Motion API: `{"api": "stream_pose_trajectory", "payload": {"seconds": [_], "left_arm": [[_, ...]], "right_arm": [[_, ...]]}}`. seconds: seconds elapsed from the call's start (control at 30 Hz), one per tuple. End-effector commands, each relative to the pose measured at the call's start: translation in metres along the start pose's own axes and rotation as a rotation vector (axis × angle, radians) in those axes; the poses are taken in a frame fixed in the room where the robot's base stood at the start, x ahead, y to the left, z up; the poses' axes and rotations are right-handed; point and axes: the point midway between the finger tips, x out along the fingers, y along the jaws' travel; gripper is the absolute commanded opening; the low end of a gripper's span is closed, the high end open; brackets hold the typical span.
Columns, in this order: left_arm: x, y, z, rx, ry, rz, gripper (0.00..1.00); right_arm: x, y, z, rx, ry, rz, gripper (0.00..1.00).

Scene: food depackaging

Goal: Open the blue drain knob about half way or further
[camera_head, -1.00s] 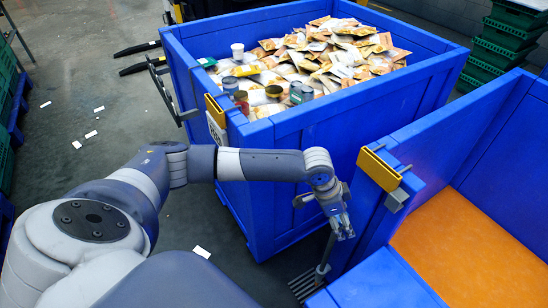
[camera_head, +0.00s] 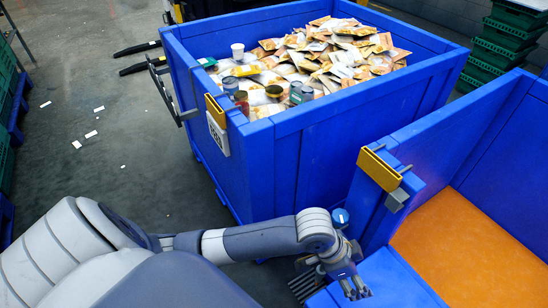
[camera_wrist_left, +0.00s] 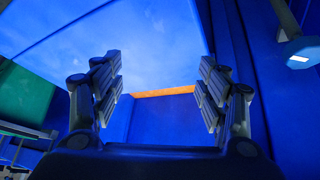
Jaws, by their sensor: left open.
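The blue drain knob (camera_head: 340,216) is a small round disc with a white mark, beside the corner of the right blue bin. It also shows at the right edge of the left wrist view (camera_wrist_left: 300,56), outside my fingers. My left gripper (camera_head: 355,291) is open and empty, below and slightly right of the knob in the head view. My right gripper is not in view.
A large blue bin (camera_head: 320,155) filled with packets and cans stands behind. The right blue bin (camera_head: 385,215) has an orange floor (camera_head: 470,245) and a yellow handle (camera_head: 379,169). Open floor is at the left.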

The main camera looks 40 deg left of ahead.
Motion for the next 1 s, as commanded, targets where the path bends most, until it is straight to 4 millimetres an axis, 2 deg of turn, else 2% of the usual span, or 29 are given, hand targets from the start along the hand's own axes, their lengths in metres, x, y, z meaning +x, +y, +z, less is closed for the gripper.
{"api": "stream_pose_trajectory", "payload": {"seconds": [0.17,0.47,0.73,1.0], "left_arm": [[-0.009,0.011,0.01,-0.061,0.015,-0.023,0.68],[-0.028,0.012,0.04,-0.194,0.008,-0.098,0.68],[-0.047,0.004,0.086,-0.343,-0.044,-0.192,0.68],[-0.052,-0.005,0.139,-0.467,-0.12,-0.276,0.68]], "right_arm": [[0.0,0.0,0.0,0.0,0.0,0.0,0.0],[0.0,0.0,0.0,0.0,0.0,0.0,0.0],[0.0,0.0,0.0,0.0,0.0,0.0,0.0],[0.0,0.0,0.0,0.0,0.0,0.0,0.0]]}}
